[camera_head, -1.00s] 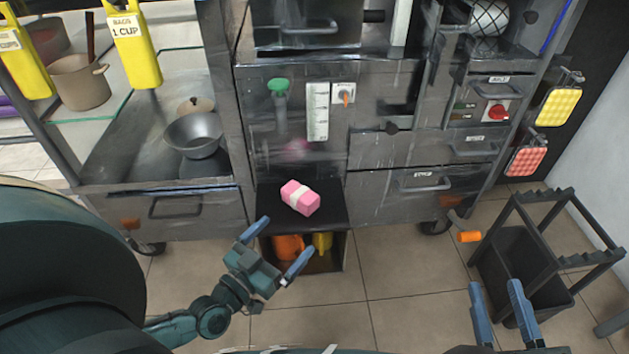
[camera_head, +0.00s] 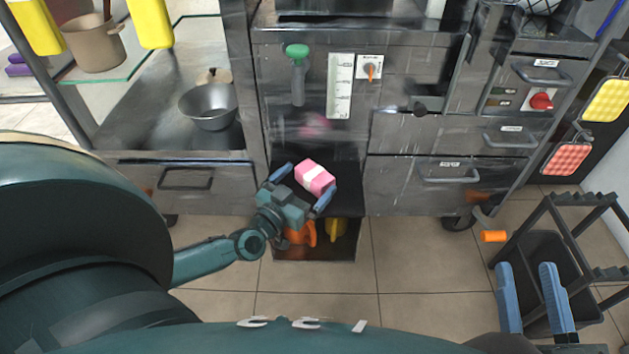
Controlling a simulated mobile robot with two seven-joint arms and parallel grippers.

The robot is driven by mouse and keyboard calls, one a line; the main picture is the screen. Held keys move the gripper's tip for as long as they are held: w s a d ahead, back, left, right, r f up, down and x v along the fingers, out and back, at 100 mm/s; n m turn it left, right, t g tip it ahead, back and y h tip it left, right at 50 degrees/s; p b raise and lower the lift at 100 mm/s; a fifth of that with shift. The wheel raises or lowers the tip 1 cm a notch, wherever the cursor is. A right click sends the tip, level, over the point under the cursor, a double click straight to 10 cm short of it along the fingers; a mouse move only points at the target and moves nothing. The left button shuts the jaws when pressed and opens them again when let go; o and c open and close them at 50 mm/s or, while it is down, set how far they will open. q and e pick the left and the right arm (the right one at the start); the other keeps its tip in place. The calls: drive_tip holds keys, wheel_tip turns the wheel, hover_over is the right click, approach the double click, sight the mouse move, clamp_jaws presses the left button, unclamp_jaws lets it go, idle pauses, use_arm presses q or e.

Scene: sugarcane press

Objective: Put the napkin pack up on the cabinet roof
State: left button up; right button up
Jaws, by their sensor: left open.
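The napkin pack (camera_head: 316,177) is a small pink block with a white band. It lies on the dark shelf (camera_head: 345,205) low in the middle of the metal cabinet (camera_head: 420,140). My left gripper (camera_head: 304,185) is open, with its blue fingers on either side of the pack, one to the left and one to the right. I cannot tell whether they touch it. My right gripper (camera_head: 528,295) is at the lower right, far from the pack, its two blue fingers apart with nothing visible between them. The cabinet roof is out of view.
Below the shelf an open compartment holds an orange item (camera_head: 302,234) and a yellow one (camera_head: 336,228). A metal bowl (camera_head: 208,106) stands on the left counter. A dark rack (camera_head: 570,245) stands on the floor at right, near an orange cylinder (camera_head: 493,236). The middle floor is clear.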

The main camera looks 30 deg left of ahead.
sight(308, 180)
use_arm(q)
drive_tip(key=w+b, duration=0.1)
drive_tip(key=w, duration=0.2)
drive_tip(key=shift+w+d, duration=0.15)
drive_tip(key=shift+w, duration=0.15)
drive_tip(key=shift+r, duration=0.1)
use_arm(e)
drive_tip(key=shift+w+d+r+n+t+y, duration=0.1)
drive_tip(key=shift+w+r+n+t+y, duration=0.1)
drive_tip(key=shift+r+n+y, duration=0.25)
drive_tip(key=shift+w+r+n+t+y, duration=0.15)
drive_tip(key=shift+r+n+t, duration=0.1)
drive_tip(key=shift+r, duration=0.35)
use_arm(q)
drive_tip(key=c, duration=0.8)
drive_tip(key=shift+r, duration=0.1)
drive_tip(key=shift+c, duration=0.2)
use_arm(e)
drive_tip(key=shift+r, duration=0.15)
